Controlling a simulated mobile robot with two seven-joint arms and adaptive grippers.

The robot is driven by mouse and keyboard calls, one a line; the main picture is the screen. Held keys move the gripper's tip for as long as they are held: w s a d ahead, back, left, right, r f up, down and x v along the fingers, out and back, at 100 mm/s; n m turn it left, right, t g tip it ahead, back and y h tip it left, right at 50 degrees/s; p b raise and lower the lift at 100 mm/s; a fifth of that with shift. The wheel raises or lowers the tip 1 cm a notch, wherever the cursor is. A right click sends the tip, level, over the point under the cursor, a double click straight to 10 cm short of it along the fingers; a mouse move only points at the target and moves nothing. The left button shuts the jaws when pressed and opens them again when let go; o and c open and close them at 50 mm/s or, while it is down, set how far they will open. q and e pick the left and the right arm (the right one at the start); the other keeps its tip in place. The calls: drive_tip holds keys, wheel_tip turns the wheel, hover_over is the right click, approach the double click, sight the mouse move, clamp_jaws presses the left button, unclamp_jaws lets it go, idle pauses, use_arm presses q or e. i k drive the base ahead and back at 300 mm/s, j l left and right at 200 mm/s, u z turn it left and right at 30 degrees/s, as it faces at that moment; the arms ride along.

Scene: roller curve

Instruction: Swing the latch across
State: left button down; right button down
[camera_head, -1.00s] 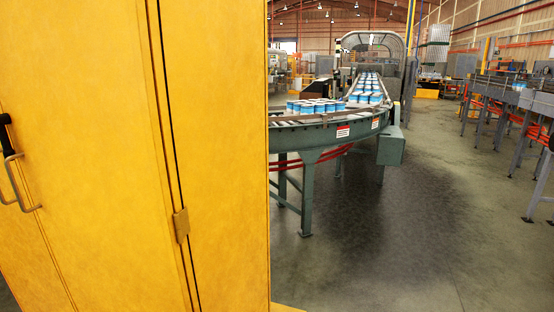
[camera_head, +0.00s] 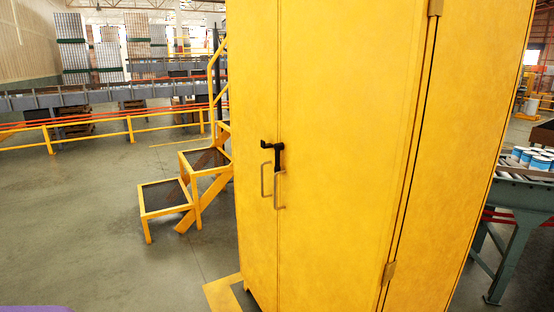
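A tall yellow cabinet (camera_head: 340,120) with two doors stands in the middle of the head view. A black latch (camera_head: 274,148) sits at the seam between the doors, above two metal pull handles. It has a short arm reaching left across the seam and a part hanging down on the right door. The left handle (camera_head: 264,180) and the right handle (camera_head: 279,188) are side by side below it. The doors look shut. Neither of my grippers is in view.
Yellow steps (camera_head: 190,178) with a handrail stand just left of the cabinet. A yellow railing (camera_head: 110,128) and conveyors run behind. A roller conveyor (camera_head: 520,200) with blue and white cans (camera_head: 530,157) is at the right. Open grey floor (camera_head: 90,230) lies to the left.

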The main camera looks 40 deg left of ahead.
sight(278, 147)
drive_tip(key=u, duration=1.7)
drive_tip(key=i+u, duration=0.25)
drive_tip(key=i, duration=0.9)
drive_tip(key=i+j, duration=0.1)
drive_tip(key=i, duration=3.15)
drive_tip(key=i+z, duration=0.15)
drive_tip(key=z, duration=0.3)
drive_tip(key=i+z, duration=0.15)
drive_tip(key=z, duration=0.3)
drive_tip(key=i+j+z, duration=0.15)
drive_tip(key=z, duration=2.1)
